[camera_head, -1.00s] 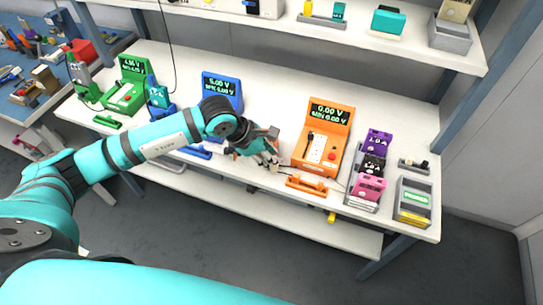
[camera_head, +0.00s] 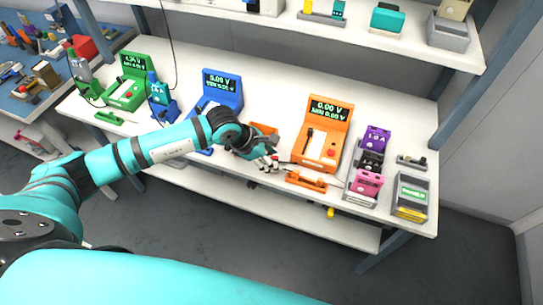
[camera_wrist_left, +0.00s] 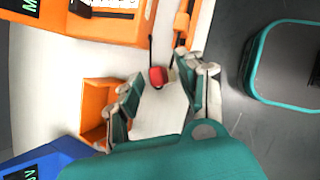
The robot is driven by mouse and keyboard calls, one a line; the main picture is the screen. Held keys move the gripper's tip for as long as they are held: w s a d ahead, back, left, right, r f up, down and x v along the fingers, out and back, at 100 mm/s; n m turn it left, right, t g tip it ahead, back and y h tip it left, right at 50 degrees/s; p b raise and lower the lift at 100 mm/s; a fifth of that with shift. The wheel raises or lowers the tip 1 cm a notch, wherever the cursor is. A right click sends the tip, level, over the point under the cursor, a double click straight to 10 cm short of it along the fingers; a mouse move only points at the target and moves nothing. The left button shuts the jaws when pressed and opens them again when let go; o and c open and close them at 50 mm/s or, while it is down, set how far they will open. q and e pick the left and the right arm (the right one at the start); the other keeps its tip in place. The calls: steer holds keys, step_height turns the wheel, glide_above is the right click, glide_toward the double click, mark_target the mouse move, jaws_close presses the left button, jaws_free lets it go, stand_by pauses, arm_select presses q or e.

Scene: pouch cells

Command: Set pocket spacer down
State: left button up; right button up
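My left gripper (camera_head: 269,163) is over the front of the white bench, between the blue and orange testers. In the left wrist view its two fingers (camera_wrist_left: 158,82) stand apart, with white bench top visible between them. A small red piece (camera_wrist_left: 157,76) and a pale piece beside it lie near the fingertips, with dark leads running past; I cannot tell if they touch the fingers. An open orange box (camera_wrist_left: 96,106) is beside one finger and partly hidden; it also shows behind the gripper in the head view (camera_head: 265,129). I cannot tell which thing is the pocket spacer. My right gripper is out of view.
The orange tester (camera_head: 323,133) stands right of the gripper, with an orange bar (camera_head: 306,181) in front. The blue tester (camera_head: 222,88) stands behind left. Purple, black and pink blocks (camera_head: 370,187) and a grey tray (camera_head: 412,197) are at the right. The bench's front edge is close.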

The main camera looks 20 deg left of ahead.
arm_select(q)
steer(key=b+v, duration=0.3)
steer(key=v, duration=0.9)
stand_by(1.3)
